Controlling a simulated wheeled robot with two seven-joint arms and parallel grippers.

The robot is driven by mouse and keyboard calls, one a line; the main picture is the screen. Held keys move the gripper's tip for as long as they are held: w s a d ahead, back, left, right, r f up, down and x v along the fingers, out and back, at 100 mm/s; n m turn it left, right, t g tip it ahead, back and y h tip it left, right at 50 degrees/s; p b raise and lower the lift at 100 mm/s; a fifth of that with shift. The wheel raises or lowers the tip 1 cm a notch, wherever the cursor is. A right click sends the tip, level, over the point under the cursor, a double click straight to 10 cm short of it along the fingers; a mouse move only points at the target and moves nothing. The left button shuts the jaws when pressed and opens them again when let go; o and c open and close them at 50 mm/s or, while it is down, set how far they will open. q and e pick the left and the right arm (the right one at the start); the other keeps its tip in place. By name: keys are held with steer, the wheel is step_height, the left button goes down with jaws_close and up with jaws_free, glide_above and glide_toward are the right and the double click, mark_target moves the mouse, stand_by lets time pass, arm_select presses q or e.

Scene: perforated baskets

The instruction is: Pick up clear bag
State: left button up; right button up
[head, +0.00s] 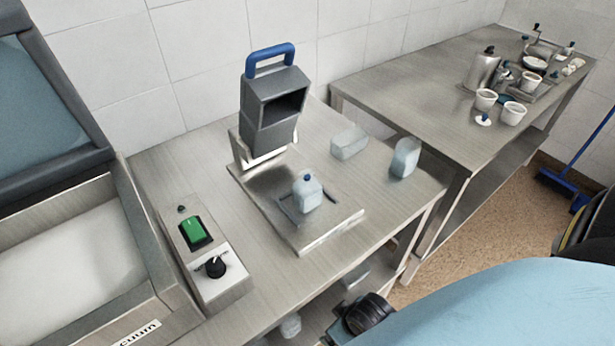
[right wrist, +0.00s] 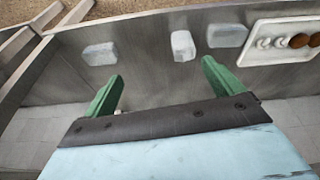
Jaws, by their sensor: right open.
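Two pale, translucent, bag-like packs are in the head view: one lies flat (head: 349,143) behind the metal plate, the other (head: 404,158) is near the table's right edge. I cannot tell which is the clear bag. The right wrist view shows several pale pieces on a metal surface: one at the left (right wrist: 100,54), one in the middle (right wrist: 183,46) and one at the right (right wrist: 228,36). My right gripper (right wrist: 162,68) is open and empty, its green fingers apart, with the pieces beyond its tips. My left gripper is in neither view.
A small blue-capped bottle (head: 308,193) stands on the metal plate (head: 328,235) beside a grey device with a blue handle (head: 270,95). A control box (head: 212,262) with a green switch is at the left. A second table (head: 400,85) holds cups and a jug.

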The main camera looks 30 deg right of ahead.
mark_target(303, 182)
step_height(303, 182, up, 19)
steer(key=w+t+p, duration=0.1)
steer(key=w+p, duration=0.1)
steer(key=p, duration=0.2)
steer(key=w+d+r+t, duration=0.1)
steer(key=w, duration=0.1)
steer(key=w+d+r+t+p, duration=0.1)
steer(key=w+r+t, duration=0.1)
steer(key=w, duration=0.1)
steer(key=w+d+r+t, duration=0.1)
steer(key=w+t, duration=0.1)
steer(key=shift+w+r+m+y, duration=0.15)
steer(key=shift+w+m+y, duration=0.15)
steer(key=shift+y, duration=0.1)
steer(key=w+d+r+t, duration=0.4)
steer(key=shift+m, duration=0.3)
steer(key=x, duration=1.3)
steer(key=shift+w+a+r+p, duration=0.1)
steer(key=shift+a+r+p, duration=0.05)
steer(key=shift+a+p, duration=0.15)
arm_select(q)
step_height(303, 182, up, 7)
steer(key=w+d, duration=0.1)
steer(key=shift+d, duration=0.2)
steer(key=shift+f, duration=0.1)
arm_select(e)
steer(key=shift+c, duration=0.4)
steer(key=c, duration=1.2)
